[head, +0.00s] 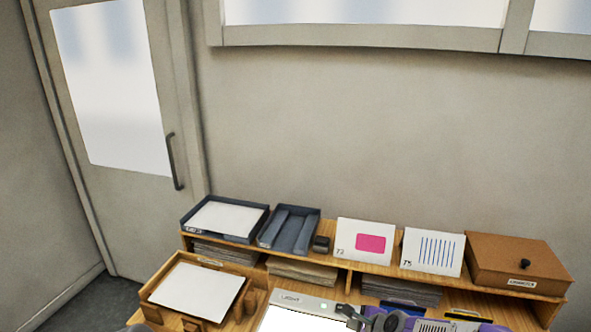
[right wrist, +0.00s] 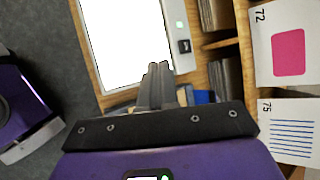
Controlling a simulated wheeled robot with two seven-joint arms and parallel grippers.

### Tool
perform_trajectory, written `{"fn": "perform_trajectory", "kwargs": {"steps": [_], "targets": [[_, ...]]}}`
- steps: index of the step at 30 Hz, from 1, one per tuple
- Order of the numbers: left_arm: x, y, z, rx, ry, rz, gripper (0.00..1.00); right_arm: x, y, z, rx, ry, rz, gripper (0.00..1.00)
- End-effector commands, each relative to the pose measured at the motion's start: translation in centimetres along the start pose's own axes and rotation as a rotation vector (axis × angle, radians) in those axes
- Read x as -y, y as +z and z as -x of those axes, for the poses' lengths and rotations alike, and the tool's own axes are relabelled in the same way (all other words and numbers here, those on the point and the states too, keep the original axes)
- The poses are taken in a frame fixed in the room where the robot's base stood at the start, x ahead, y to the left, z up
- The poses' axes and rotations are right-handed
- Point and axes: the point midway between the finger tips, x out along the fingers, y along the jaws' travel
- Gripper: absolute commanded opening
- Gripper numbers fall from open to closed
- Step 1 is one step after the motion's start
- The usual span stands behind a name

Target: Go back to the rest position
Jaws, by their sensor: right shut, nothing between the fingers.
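My right gripper (head: 356,314) is at the bottom of the head view, at the right edge of the white light panel (head: 290,322). In the right wrist view its two fingers (right wrist: 158,76) are together with nothing between them. They point toward the light panel (right wrist: 125,40), and I cannot tell how high above it they are. My purple right forearm lies to the right of the gripper. My left gripper does not show in either view.
A wooden shelf carries a paper tray (head: 262,213), a divided tray (head: 304,235), cards 72 (head: 347,228) and 75 (head: 408,255), and a brown box (head: 500,250). A wooden tray with paper (head: 150,290) stands at left. The wall above is clear.

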Motion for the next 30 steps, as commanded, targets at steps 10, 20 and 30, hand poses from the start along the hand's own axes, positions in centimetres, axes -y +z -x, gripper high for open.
{"fn": "perform_trajectory", "kwargs": {"steps": [10,20,30], "targets": [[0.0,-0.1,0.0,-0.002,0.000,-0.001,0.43,-11.7,-3.6,-5.3,-0.010,0.207,0.435,0.00],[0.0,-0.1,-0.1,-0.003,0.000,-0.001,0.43,-30.0,-6.5,-6.4,0.206,0.488,1.106,0.00],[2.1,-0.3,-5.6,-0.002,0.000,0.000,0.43,-39.4,-9.3,-9.3,0.362,0.548,1.376,0.00]]}}
